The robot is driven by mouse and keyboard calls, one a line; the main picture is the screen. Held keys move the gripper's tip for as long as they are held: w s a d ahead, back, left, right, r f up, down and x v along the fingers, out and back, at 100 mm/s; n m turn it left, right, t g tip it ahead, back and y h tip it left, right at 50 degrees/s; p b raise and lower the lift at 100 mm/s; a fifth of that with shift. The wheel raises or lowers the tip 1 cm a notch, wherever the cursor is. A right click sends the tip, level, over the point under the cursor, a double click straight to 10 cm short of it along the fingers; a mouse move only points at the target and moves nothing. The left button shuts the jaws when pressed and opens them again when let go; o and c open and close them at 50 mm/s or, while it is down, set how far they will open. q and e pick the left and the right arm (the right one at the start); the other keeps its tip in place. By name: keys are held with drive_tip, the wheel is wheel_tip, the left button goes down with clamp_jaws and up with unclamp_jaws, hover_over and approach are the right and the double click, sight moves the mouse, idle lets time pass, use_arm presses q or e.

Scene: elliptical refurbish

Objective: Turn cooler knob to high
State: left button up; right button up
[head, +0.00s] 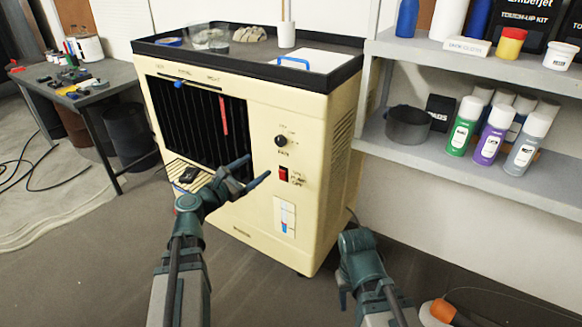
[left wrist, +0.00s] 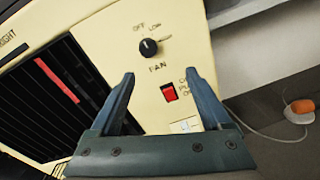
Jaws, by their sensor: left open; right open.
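The cream-coloured cooler (head: 325,140) stands ahead of me with a dark grille on its front. Its black fan knob (head: 281,141) is on the right of the front panel, above a red switch (head: 283,174). In the left wrist view the knob (left wrist: 148,47) sits under the words OFF and LOW, above FAN. My left gripper (head: 258,171) is open and empty, in front of the panel, below and left of the knob. In the left wrist view its fingers (left wrist: 166,82) point at the panel, apart from the knob. My right gripper (head: 343,290) is low, right of the cooler; its fingers are mostly hidden.
A grey shelf (head: 450,150) with spray cans and a dark pot (head: 408,125) stands right of the cooler. A workbench (head: 115,76) with tools is at the left. An orange-and-white object (head: 440,311) with a cord lies on the floor at lower right.

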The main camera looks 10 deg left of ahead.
use_arm(q)
drive_tip(key=a+n, duration=0.1)
drive_tip(key=t, duration=0.1)
approach(279, 142)
drive_tip(key=shift+n+y, duration=0.3)
drive_tip(key=shift+n, duration=0.1)
drive_tip(key=x, duration=0.8)
use_arm(e)
drive_tip(key=shift+s+d+f, duration=0.1)
drive_tip(key=shift+d+f, duration=0.25)
drive_tip(key=shift+f, duration=0.15)
use_arm(q)
clamp_jaws()
